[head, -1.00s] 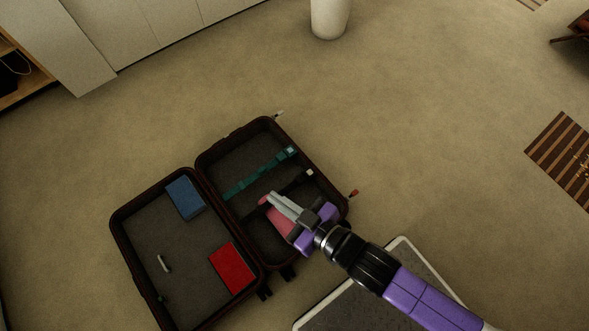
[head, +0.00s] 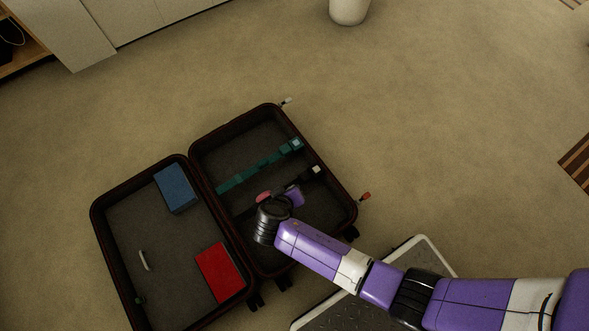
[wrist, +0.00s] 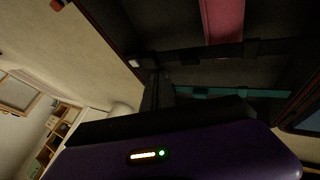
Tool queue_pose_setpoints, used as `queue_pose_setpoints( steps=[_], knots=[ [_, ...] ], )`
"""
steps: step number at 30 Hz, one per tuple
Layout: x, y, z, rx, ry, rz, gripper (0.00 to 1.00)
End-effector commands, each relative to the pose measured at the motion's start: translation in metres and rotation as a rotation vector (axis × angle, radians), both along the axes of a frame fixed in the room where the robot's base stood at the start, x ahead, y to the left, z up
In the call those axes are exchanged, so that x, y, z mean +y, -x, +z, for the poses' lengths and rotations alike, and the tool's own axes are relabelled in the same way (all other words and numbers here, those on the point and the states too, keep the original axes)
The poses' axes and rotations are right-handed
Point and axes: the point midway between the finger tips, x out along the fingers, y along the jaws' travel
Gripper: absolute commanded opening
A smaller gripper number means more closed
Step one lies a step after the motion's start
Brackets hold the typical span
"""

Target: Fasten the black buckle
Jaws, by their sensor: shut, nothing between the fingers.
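The black strap with its dark buckle parts (head: 306,176) crosses the right half of the open suitcase (head: 331,177). A pale piece (head: 317,169) sits at its right end. The strap (wrist: 225,53) also crosses the upper part of the wrist view, with dark blocks along it. I cannot tell whether the buckle halves are joined. My gripper (wrist: 157,92) is shut and empty, its dark fingers pointing up towards the strap's pale-ended side.
A teal strap (head: 262,167) lies across the same half. A pink item (wrist: 222,20) is mostly hidden by my arm in the head view. The left half holds a blue box (head: 176,187), a red box (head: 220,271) and a small pale handle (head: 143,260).

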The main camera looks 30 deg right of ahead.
Motion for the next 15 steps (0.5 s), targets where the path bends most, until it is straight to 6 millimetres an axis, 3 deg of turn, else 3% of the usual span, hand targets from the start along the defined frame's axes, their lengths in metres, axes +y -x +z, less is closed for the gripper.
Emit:
queue_pose_setpoints(
  steps=[15],
  knots=[
    [-0.036, -0.032, -0.068, -0.002, -0.003, 0.001, 0.00]
  ],
)
